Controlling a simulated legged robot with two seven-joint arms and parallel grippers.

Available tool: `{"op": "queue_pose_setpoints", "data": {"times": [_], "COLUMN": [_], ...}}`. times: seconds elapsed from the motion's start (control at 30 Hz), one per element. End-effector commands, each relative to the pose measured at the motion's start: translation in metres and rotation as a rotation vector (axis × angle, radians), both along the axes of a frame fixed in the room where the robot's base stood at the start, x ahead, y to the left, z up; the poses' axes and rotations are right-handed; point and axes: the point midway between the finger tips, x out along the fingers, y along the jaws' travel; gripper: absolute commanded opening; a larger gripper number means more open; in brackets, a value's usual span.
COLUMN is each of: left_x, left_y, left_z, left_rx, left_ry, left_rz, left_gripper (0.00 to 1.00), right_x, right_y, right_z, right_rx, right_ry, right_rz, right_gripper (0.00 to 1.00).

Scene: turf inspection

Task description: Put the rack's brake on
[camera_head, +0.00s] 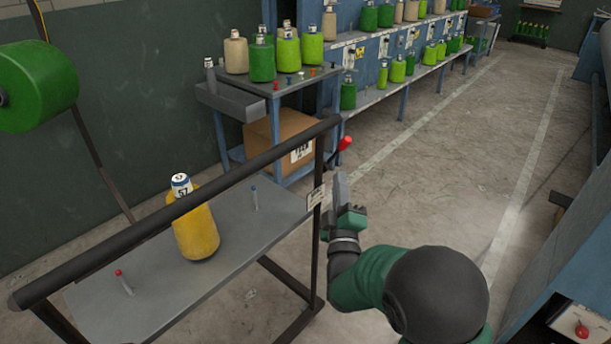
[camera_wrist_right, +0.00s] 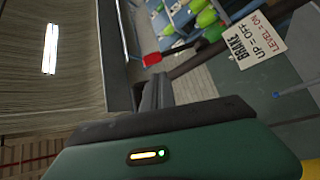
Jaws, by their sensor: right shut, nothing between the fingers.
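The rack (camera_head: 240,158) has a dark top bar, dark posts and a grey shelf. Its brake lever ends in a red knob (camera_head: 345,143) near the bar's right end, slanting up and right in the head view. The red knob also shows in the wrist view (camera_wrist_right: 151,59). A brake label (camera_head: 316,196) is on the post; in the wrist view the label (camera_wrist_right: 254,40) reads "BRAKE UP=OFF LEVEL=ON". My right gripper (camera_head: 341,180) is shut and empty, just below the knob in the head view, apparently apart from it. My left gripper is out of view.
A yellow cone (camera_head: 197,232) marked 57 stands on the rack shelf between two pegs. Behind are a grey cart (camera_head: 270,88) with cones, a cardboard box (camera_head: 285,140) below, and blue shelving (camera_head: 372,58).

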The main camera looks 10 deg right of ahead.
Motion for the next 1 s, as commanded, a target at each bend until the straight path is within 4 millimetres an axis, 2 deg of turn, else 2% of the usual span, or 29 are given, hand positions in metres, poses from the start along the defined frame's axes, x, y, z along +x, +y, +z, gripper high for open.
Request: {"op": "queue_pose_setpoints", "data": {"times": [0.03,0.07,0.2,0.53,1.0], "left_x": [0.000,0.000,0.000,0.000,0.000], "left_y": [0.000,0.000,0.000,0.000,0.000], "left_z": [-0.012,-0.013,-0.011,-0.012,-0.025], "left_rx": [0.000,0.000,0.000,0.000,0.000], "left_ry": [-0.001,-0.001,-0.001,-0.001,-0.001], "left_rz": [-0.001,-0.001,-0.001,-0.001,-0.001], "left_gripper": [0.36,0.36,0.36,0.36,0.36], "right_x": [-0.002,-0.003,-0.005,0.002,0.076], "right_y": [0.001,0.001,0.004,0.005,-0.011], "right_z": [-0.006,-0.004,0.004,0.007,0.041], "right_rx": [-0.028,-0.045,-0.070,-0.068,-0.066], "right_ry": [-0.033,-0.050,-0.078,-0.077,-0.077], "right_rz": [-0.017,-0.025,-0.040,-0.038,-0.038], "right_gripper": [0.00,0.00,0.00,0.00,0.00]}}
